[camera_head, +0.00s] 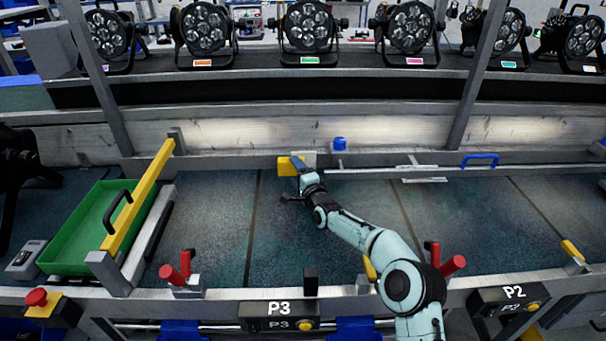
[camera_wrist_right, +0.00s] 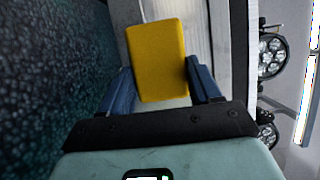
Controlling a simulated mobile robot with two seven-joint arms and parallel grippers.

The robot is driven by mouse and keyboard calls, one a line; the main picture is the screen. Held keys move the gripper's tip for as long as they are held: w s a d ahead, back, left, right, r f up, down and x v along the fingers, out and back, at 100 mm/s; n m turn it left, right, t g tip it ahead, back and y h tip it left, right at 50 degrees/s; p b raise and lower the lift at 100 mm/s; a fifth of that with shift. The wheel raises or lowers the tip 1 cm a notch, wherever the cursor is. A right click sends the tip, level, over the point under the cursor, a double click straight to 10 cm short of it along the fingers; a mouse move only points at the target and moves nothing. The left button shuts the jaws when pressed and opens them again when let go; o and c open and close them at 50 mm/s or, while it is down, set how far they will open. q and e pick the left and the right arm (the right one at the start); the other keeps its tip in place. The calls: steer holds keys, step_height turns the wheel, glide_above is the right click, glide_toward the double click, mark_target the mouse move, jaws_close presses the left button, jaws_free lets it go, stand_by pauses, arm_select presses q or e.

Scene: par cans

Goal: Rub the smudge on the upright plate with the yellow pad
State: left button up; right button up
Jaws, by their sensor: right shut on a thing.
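My right gripper (camera_head: 297,167) is at the back edge of the table, with its arm reaching in from the lower right. It is shut on the yellow pad (camera_head: 284,167). In the right wrist view the yellow pad (camera_wrist_right: 157,60) sits between the two blue fingers of the gripper (camera_wrist_right: 160,80). The small pale upright plate (camera_head: 310,157) is right behind the pad and gripper, partly covered by them. I cannot tell whether the pad touches it. The smudge is not visible. My left gripper is not in view.
A blue knob-like item (camera_head: 339,144) stands just right of the plate. A blue handle (camera_head: 480,160) lies along the back rail farther right. A green tray (camera_head: 75,252) and a yellow bar (camera_head: 138,198) are at left. Red-handled clamps (camera_head: 178,271) line the front edge. The dark tabletop is mostly clear.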

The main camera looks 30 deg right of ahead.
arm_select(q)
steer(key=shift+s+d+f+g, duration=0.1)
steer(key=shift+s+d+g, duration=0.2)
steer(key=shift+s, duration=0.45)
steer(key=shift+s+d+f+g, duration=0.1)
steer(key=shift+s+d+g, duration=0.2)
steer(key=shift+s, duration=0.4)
arm_select(e)
steer(key=shift+a, duration=0.3)
steer(key=s+p, duration=0.1)
steer(key=s+a, duration=0.1)
steer(key=s+p, duration=0.1)
steer(key=shift+s+a+r+p, duration=0.1)
steer(key=shift+a+r+p, duration=0.05)
steer(key=shift+a+p, duration=0.15)
steer(key=shift+s+a+p, duration=0.3)
steer(key=shift+s+a, duration=0.2)
steer(key=shift+s, duration=0.35)
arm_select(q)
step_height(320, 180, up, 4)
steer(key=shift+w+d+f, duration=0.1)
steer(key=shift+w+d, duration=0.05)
